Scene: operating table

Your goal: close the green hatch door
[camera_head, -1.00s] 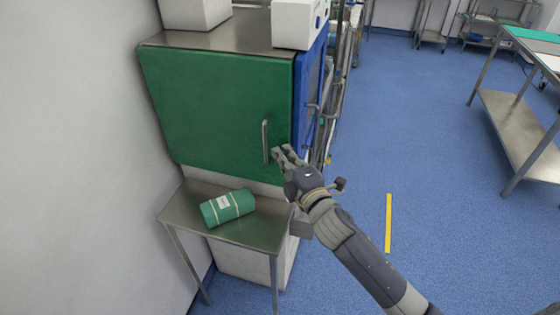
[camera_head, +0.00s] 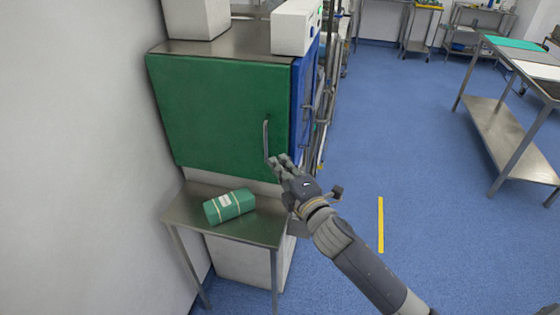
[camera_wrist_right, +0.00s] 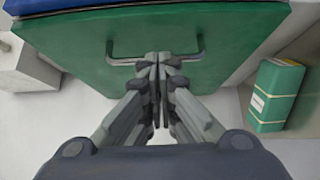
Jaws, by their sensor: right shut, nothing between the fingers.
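The green hatch door (camera_head: 215,115) covers the front of a steel-topped cabinet. It looks flush or nearly flush with the frame; any small gap is too fine to tell. Its vertical metal handle (camera_head: 266,140) is near the right edge. My right gripper (camera_head: 279,163) is shut and empty at the handle's lower end, close to the door face. In the right wrist view the shut fingertips (camera_wrist_right: 158,62) point at the green door (camera_wrist_right: 235,35), overlapping the middle of the handle (camera_wrist_right: 119,62); contact cannot be told. My left gripper is out of view.
A green wrapped bundle (camera_head: 229,206) lies on a small steel table (camera_head: 262,232) below the door. White boxes (camera_head: 294,30) stand on top. A wall is at left; open blue floor (camera_head: 400,140) is at right.

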